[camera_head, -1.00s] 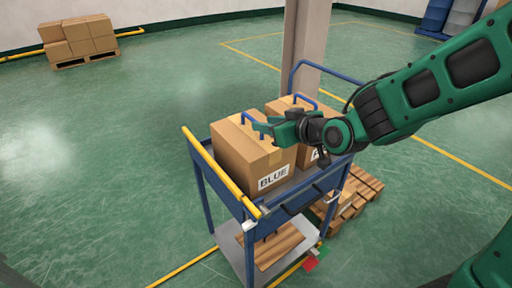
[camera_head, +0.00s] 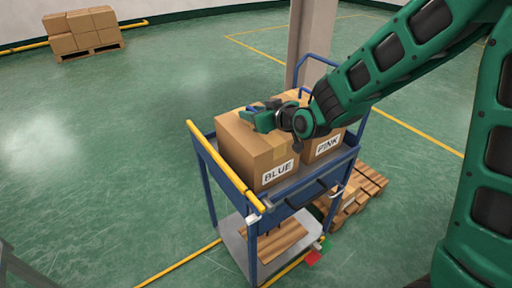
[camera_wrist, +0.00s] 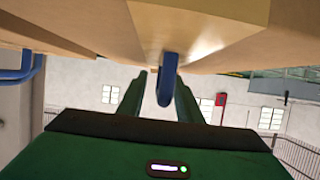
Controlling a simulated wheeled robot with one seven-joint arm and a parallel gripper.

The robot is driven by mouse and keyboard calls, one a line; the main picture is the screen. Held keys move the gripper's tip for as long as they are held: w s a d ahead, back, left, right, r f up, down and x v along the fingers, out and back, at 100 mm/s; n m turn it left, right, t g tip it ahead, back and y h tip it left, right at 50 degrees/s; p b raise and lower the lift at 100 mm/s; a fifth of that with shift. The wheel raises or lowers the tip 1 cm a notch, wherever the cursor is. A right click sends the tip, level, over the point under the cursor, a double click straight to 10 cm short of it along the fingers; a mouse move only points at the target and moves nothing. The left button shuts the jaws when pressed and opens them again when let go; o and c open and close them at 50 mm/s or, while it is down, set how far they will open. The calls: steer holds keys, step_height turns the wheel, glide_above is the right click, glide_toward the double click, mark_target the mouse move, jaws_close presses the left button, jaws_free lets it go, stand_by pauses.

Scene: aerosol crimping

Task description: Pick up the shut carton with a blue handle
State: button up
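A shut brown carton labelled BLUE (camera_head: 243,150) stands on the left of the cart's top shelf in the head view, with a blue handle (camera_head: 250,107) on its top. My gripper (camera_head: 262,118) is at this handle, above the carton's top. In the wrist view the carton (camera_wrist: 230,30) fills the upper part, and the blue handle (camera_wrist: 167,80) lies between my two green fingers, nearer the right one. Gaps show beside the handle, so the gripper is open around it. The head view hides part of the handle behind my gripper.
A second carton labelled PINK (camera_head: 327,147) stands close on the right, partly hidden by my arm. The blue cart (camera_head: 296,192) has a yellow bar (camera_head: 222,167) along its left side. A pillar (camera_head: 310,45) rises behind. Pallets (camera_head: 365,185) lie at the right.

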steer(key=shift+x, duration=0.8)
jaws_close()
stand_by(0.8)
steer(key=shift+r, duration=0.2)
